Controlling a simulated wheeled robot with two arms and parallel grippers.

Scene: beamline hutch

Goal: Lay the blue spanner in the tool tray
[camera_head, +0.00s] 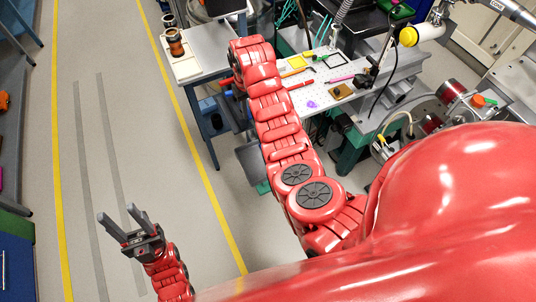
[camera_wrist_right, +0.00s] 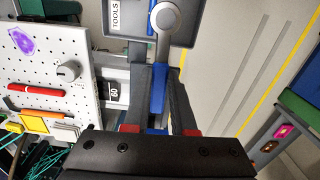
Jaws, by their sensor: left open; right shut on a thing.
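The blue spanner (camera_wrist_right: 160,52) is gripped between the fingers of my right gripper (camera_wrist_right: 158,76) in the right wrist view. Its grey ring end points away from the gripper and overlaps the tool tray in the picture. The grey tool tray (camera_wrist_right: 190,32), labelled TOOLS, is at the top of that view; I cannot tell how high the spanner is above it. In the head view a grey tray (camera_head: 247,158) shows beside the bench, partly behind my right arm. My right gripper and the spanner are not clear there. My left gripper (camera_head: 122,222) is open and empty over the floor.
A white perforated bench board (camera_wrist_right: 40,65) carries a knob, a red pen and a yellow block, left of the spanner. In the head view, a side table (camera_head: 205,55) holds a brown jar (camera_head: 174,42). Open floor lies to the left.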

